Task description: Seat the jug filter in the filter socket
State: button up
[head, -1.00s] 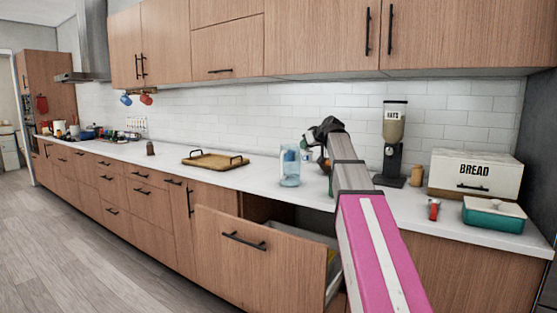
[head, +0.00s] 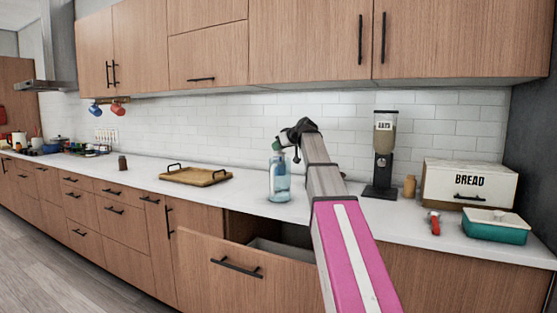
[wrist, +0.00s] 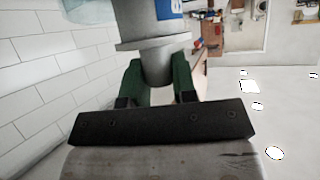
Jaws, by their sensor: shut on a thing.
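My gripper (wrist: 156,82) is shut on the jug filter (wrist: 152,32), a pale grey cylinder with a wide flange and a blue label, in the wrist view. Its green fingers grip the narrower part below the flange. In the head view my gripper (head: 284,143) is at the top of the clear bluish jug (head: 280,180), which stands upright on the counter. The filter is hard to make out there. A clear bluish edge, likely the jug, shows at the top left of the wrist view (wrist: 90,10). I cannot see the filter socket.
A drawer (head: 222,272) stands open below the jug. A wooden tray (head: 196,177) lies to the left. A dispenser (head: 384,160), small jar (head: 409,187), red object (head: 434,222), bread box (head: 470,186) and teal dish (head: 495,228) are to the right.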

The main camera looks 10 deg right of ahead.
aim_at(283, 154)
jog(key=shift+f, duration=2.3)
jog(key=shift+f, duration=0.1)
jog(key=o, duration=0.9)
jog(key=shift+o, duration=0.2)
jog(key=v, duration=1.2)
jog(key=shift+s, duration=0.1)
